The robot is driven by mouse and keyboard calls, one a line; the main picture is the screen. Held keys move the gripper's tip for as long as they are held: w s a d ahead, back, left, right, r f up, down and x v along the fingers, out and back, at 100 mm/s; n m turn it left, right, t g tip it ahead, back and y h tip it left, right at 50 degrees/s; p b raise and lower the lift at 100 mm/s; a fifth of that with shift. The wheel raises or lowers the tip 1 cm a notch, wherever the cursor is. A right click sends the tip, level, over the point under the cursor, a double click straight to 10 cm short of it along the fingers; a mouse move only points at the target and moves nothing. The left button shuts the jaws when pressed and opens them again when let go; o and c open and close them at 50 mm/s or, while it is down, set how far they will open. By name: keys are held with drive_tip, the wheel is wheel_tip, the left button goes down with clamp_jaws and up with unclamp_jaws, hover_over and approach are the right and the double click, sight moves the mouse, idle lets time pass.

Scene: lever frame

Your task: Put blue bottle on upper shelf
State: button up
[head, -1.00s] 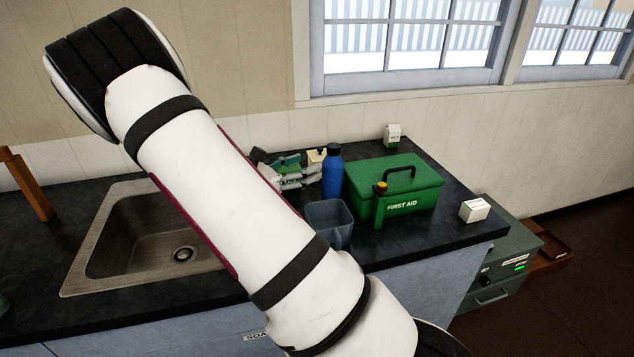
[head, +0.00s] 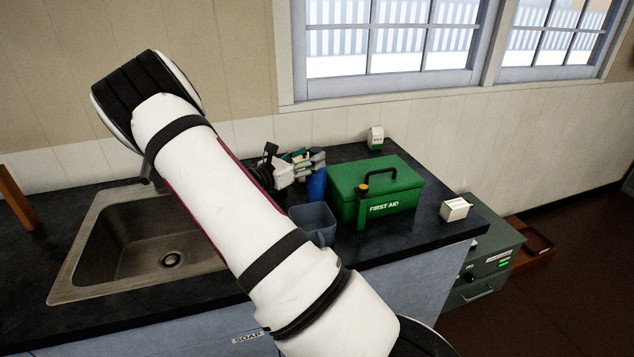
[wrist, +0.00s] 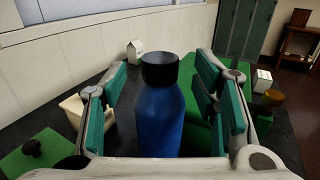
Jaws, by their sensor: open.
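The blue bottle (head: 316,184) with a black cap stands upright on the dark counter, left of the green first aid box (head: 385,190). In the wrist view the blue bottle (wrist: 160,112) stands between the two teal-padded fingers of my gripper (wrist: 160,100). The fingers are open, with a visible gap on the left side of the bottle and a gap on the right. In the head view my gripper (head: 300,168) is at the bottle's upper part and hides its cap. No upper shelf shows in these frames.
A grey-blue cup (head: 314,224) stands in front of the bottle. A dark green bottle (head: 362,207) stands before the first aid box. A small milk carton (head: 375,138) is at the back, a white box (head: 454,209) at the right edge. A sink (head: 140,240) lies left.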

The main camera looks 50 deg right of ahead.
drive_tip(key=d, duration=0.3)
drive_tip(key=shift+s+d+r, duration=0.1)
drive_tip(key=shift+d, duration=0.1)
clamp_jaws()
